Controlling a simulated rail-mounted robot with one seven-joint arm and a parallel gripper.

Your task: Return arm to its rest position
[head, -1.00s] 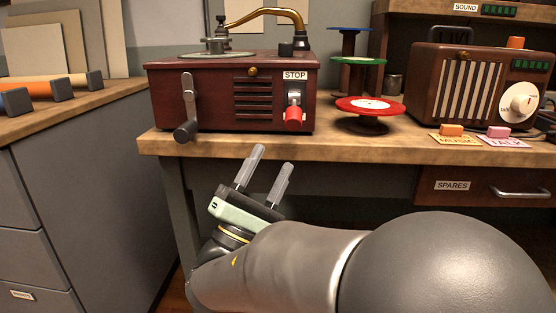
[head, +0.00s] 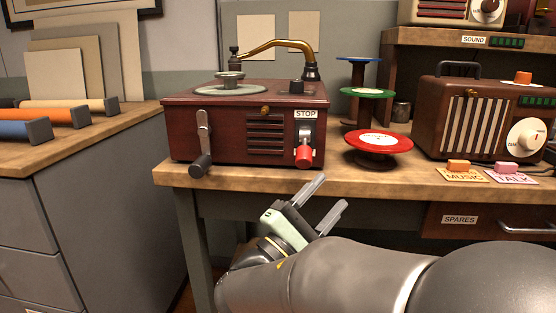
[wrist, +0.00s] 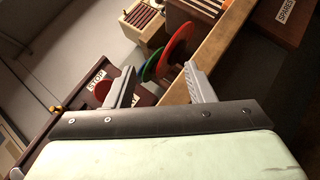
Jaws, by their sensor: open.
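My gripper (head: 325,202) is open and empty. In the head view it is in front of the workbench (head: 225,180), its fingers pointing up and right near the front edge, below the record player and the spools. In the wrist view the two grey fingers (wrist: 160,88) are spread apart with nothing between them.
On the bench stand a record player (head: 245,125) with a red STOP lever (head: 303,155), a stand of coloured spools (head: 378,141) and a wooden radio (head: 475,120). MUSIC (head: 461,172) and TALK (head: 511,172) tags lie in front. A grey cabinet (head: 95,215) stands left.

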